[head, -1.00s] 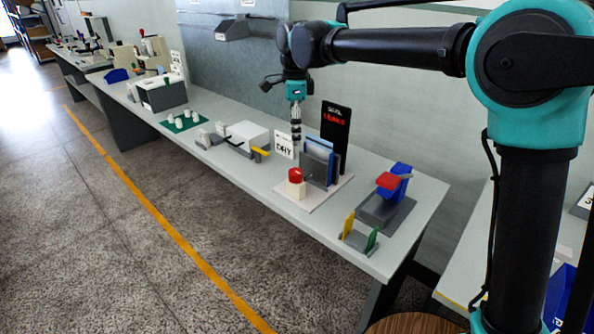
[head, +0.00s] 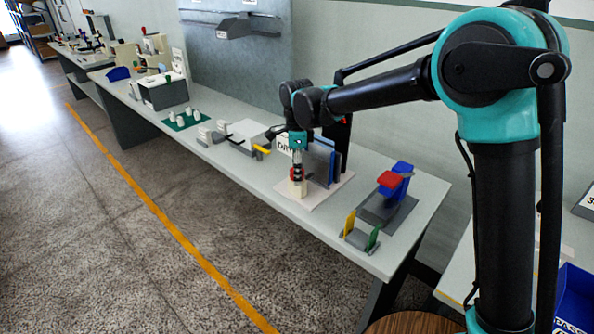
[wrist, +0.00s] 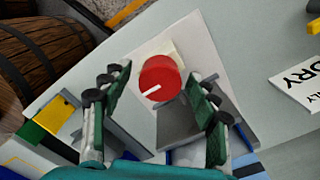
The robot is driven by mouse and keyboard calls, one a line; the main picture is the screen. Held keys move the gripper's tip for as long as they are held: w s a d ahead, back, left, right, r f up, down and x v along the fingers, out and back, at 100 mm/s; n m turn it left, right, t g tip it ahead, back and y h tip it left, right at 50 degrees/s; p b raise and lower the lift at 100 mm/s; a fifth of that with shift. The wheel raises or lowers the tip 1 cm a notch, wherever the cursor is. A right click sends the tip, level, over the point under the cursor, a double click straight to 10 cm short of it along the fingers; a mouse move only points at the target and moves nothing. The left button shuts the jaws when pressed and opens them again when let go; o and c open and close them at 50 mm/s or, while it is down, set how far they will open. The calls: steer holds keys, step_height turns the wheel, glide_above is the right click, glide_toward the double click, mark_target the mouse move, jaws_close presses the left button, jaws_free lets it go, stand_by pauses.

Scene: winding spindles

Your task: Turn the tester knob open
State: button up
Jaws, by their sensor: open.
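The tester knob (wrist: 160,77) is a red round cap with a white pointer line, on a pale block (head: 298,189) that stands on a white base plate (head: 322,194). In the wrist view the pointer runs toward the lower left. My gripper (wrist: 157,98) is open, with one finger on each side of the knob as seen from above. In the head view my gripper (head: 297,173) points down right over the knob and hides most of it. I cannot tell whether the fingers touch it.
Grey and blue upright panels (head: 322,162) stand just right of the knob. A "DRY" sign (wrist: 302,82) is nearby. A red and blue device (head: 390,190) and a holder with yellow and green plates (head: 360,232) stand farther right on the bench.

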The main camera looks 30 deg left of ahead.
steer(key=c, duration=1.2)
steer(key=shift+o, duration=0.2)
steer(key=shift+n, duration=0.3)
